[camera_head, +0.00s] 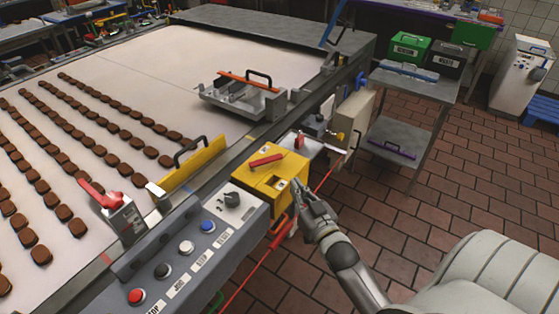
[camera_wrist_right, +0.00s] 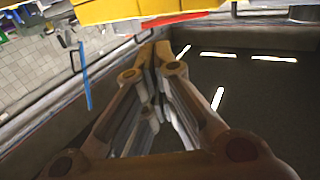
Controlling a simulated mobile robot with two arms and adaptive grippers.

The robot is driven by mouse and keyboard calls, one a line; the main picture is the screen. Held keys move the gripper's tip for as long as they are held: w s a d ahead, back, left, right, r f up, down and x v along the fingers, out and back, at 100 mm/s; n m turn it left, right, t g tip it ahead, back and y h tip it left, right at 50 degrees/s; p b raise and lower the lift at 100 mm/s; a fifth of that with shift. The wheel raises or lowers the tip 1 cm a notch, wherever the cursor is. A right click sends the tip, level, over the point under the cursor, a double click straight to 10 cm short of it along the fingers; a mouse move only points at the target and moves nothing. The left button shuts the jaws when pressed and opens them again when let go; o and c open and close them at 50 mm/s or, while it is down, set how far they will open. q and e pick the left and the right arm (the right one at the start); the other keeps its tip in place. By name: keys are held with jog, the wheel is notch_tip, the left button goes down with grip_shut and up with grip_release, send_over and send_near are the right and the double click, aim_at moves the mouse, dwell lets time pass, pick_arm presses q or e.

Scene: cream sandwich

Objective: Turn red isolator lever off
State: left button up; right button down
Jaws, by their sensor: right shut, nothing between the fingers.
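A yellow isolator box (camera_head: 258,190) stands at the right end of the control panel, beside the conveyor. A red lever (camera_head: 266,160) lies across its top face, pointing roughly left to right. My right gripper (camera_head: 297,186) is at the box's right edge, in front of and below the lever. Its fingers are shut and empty; I cannot tell whether they touch the box. In the wrist view, my right gripper's fingers (camera_wrist_right: 162,50) come together just below a yellow body (camera_wrist_right: 150,10) with a red strip (camera_wrist_right: 175,20) along its edge. My left gripper is not in view.
Another red lever (camera_head: 98,195) stands on a mount at the left. The control panel (camera_head: 240,222) carries a knob and several buttons. A yellow guard (camera_head: 192,172) and a metal fixture (camera_head: 240,98) sit by the belt. A red cable (camera_head: 252,268) hangs below. Tiled floor lies open at right.

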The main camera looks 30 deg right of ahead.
aim_at(266, 163)
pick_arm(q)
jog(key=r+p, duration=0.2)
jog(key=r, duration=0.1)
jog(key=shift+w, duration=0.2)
pick_arm(e)
jog(key=w, duration=0.4)
jog(key=w+d, duration=0.1)
jog(key=w, duration=0.3)
jog(key=w+d, duration=0.1)
jog(key=w, duration=0.2)
jog(key=shift+w, duration=0.4)
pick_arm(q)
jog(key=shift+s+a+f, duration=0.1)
pick_arm(e)
jog(key=shift+d+y, duration=0.1)
jog(key=shift+y, duration=0.2)
